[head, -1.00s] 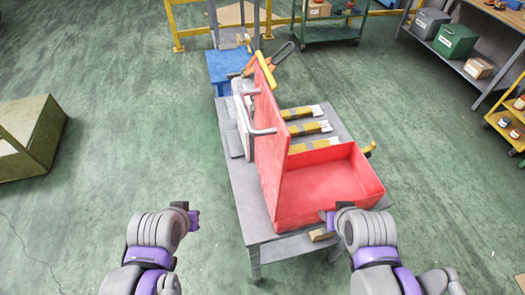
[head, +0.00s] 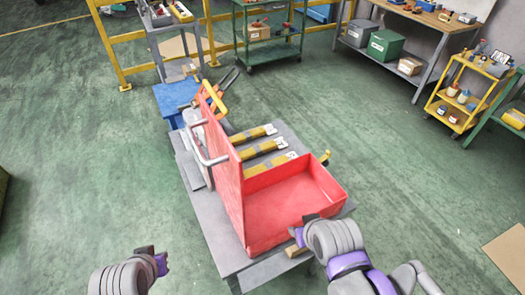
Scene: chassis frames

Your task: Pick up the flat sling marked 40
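Three yellow flat slings with white end labels lie side by side on the grey table (head: 215,233), behind the red tray: a far sling (head: 250,134), a middle sling (head: 262,148) and a near sling (head: 270,164). The label markings are too small to read, so I cannot tell which is marked 40. The raised red panel hides their left ends. My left gripper (head: 160,257) is off the table's left side, low in the picture. My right gripper (head: 302,230) is by the tray's front edge, away from the slings. Neither gripper's opening shows clearly.
The open red tray (head: 290,205) with its tall upright panel (head: 227,170) and grey handle (head: 207,150) stands between my grippers and the slings. A blue stool (head: 176,97) is behind the table. Open green floor lies to the right, with a yellow cart (head: 458,98) beyond.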

